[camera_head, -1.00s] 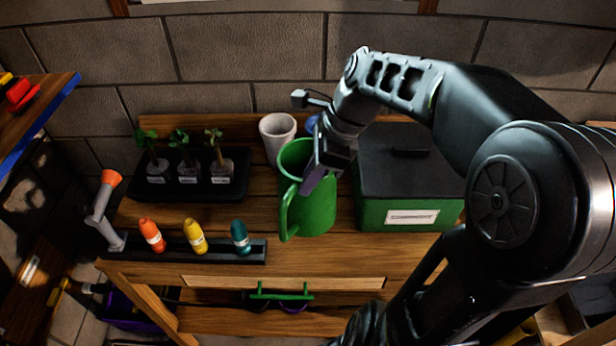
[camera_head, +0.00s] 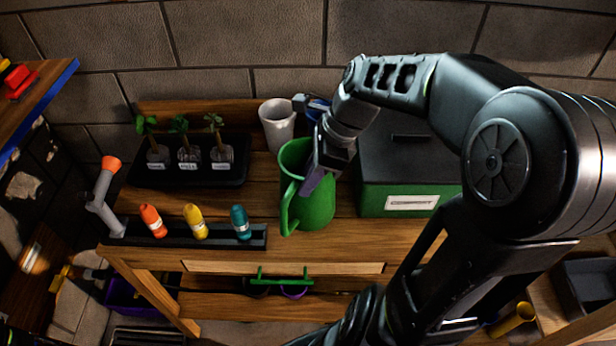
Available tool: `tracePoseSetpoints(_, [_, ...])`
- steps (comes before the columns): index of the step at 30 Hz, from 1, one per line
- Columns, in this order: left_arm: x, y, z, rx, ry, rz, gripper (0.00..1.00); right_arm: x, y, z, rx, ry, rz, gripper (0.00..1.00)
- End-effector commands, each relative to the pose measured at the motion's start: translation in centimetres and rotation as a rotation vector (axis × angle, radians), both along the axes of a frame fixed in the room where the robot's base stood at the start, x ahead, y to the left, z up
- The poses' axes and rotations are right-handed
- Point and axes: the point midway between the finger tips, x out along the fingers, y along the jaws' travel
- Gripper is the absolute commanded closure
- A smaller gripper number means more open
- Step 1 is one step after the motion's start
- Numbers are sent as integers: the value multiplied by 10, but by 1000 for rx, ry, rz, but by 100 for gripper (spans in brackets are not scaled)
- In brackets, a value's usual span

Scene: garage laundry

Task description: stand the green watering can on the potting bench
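The green watering can (camera_head: 312,208) is upright at the middle of the potting bench (camera_head: 180,254), with its handle toward the front left. Its base appears to be at the bench top, but I cannot tell for sure whether it touches. My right gripper (camera_head: 314,178) is at the can's right rim, with one purple-grey finger showing against its side. The arm hides part of the fingers, so I cannot see whether they are closed on the wall. My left gripper is not in view.
A green compost box (camera_head: 410,200) with a dark lid stands right of the can. A white pot (camera_head: 277,125) is behind it. A black tray of seedlings (camera_head: 190,172) and a rack (camera_head: 255,236) with orange, yellow and teal bottles are to the left.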

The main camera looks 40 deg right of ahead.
Motion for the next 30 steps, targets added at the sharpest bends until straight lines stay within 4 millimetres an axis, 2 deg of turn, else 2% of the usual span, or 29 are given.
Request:
tracePoseSetpoints(8, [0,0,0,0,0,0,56,0,0,0,0,0,0,76])
tracePoseSetpoints(14, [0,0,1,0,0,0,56,-1,-3,9,-2,-2,-1,76])
tracePoseSetpoints(20, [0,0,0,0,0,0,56,-7,-13,38,-4,-5,-1,76])
tracePoseSetpoints(30, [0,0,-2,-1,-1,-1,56,-20,-35,99,-1,-4,-2,76])
